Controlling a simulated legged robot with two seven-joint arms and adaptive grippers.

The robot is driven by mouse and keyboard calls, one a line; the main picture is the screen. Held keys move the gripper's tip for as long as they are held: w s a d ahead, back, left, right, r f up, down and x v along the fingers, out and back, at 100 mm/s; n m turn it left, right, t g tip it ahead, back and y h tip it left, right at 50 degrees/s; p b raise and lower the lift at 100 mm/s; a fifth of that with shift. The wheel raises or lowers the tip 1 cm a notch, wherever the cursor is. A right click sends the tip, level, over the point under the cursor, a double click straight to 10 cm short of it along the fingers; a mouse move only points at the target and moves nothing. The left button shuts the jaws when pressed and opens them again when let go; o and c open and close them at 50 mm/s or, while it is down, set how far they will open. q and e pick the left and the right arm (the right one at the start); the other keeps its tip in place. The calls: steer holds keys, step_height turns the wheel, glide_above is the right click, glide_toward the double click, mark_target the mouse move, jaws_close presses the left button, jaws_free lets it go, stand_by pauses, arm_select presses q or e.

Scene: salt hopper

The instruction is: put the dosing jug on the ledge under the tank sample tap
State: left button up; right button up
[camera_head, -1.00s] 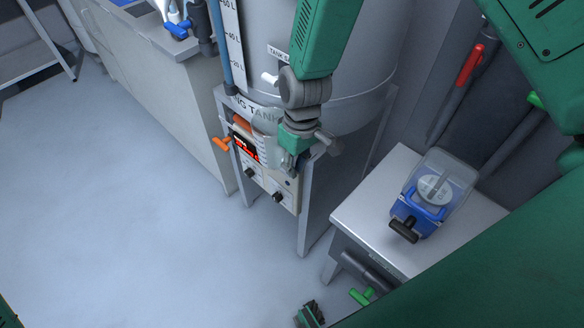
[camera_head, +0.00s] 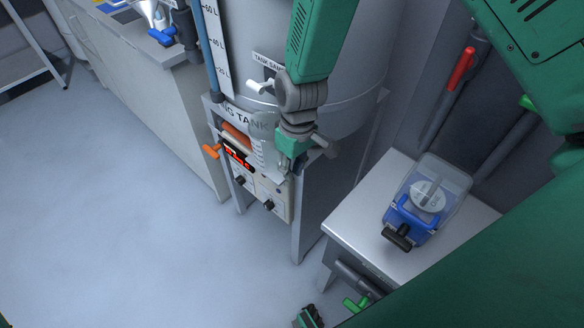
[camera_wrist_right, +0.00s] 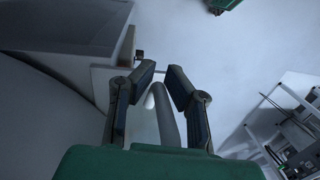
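My right gripper (camera_head: 284,168) hangs in front of the tank's control panel. A pale see-through shape with marks, probably the dosing jug (camera_head: 263,150), is beside its fingers and overlaps the tank lettering. In the right wrist view the gripper's fingers (camera_wrist_right: 165,80) stand apart, with a grey rod (camera_wrist_right: 168,122), possibly the jug handle, between them. Whether they grip it is unclear. The white tank sample tap (camera_head: 260,86) is above and left of the gripper, under its label. The ledge cannot be made out clearly. My left gripper is not clearly seen.
A blue-and-clear container (camera_head: 422,205) with a black handle stands on a small metal table (camera_head: 362,222) at the right. A counter (camera_head: 150,85) is at the left. Open floor lies in front.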

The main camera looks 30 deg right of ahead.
steer(key=o, duration=0.3)
steer(key=shift+d, duration=0.25)
steer(key=shift+r, duration=0.1)
